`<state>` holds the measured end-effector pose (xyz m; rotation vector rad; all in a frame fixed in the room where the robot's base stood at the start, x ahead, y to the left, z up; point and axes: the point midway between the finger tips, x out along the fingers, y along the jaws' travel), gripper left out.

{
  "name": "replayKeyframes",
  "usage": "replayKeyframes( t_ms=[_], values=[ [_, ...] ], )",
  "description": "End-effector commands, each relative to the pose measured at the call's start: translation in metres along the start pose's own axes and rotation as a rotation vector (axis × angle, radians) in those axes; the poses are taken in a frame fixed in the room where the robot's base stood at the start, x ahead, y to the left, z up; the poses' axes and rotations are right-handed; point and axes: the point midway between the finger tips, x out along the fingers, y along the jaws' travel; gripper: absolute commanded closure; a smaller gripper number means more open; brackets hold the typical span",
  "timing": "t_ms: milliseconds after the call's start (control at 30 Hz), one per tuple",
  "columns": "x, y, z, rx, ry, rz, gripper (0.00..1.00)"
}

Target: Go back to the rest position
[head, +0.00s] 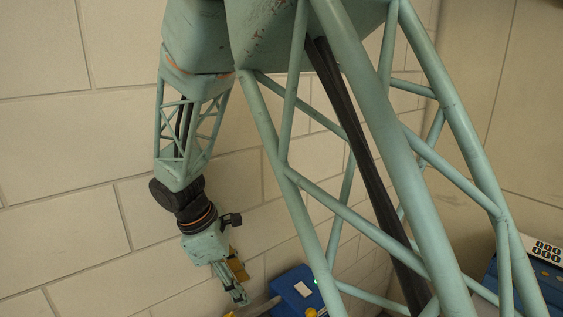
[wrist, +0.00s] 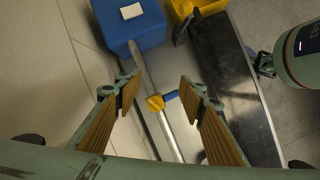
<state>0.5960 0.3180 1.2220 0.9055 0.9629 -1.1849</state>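My gripper (head: 240,287) hangs at the end of my teal arm near the lower middle of the head view, close to the block wall. In the wrist view my gripper (wrist: 160,99) shows two fingers with ribbed tan pads, spread wide apart. Nothing is between the pads at their own height. A metal bar with a yellow clamp (wrist: 155,103) passes below the gap, apart from the fingers as far as I can tell.
A blue box (head: 297,291) with a white label stands right of my gripper; it also shows in the wrist view (wrist: 112,22). A yellow part (wrist: 188,10) and a dark shiny panel (wrist: 232,75) lie beside it. A blue unit with a white keypad (head: 545,250) is far right.

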Motion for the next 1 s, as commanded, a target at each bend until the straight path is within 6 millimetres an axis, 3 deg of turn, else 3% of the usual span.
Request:
replayKeyframes(
  t_ms=[467, 1000],
  values=[
    [-0.025, -0.018, 0.1, 0.252, 0.049, -0.017, 0.63],
    [-0.044, -0.064, 0.199, 0.532, 0.1, -0.036, 0.63]
  ],
)
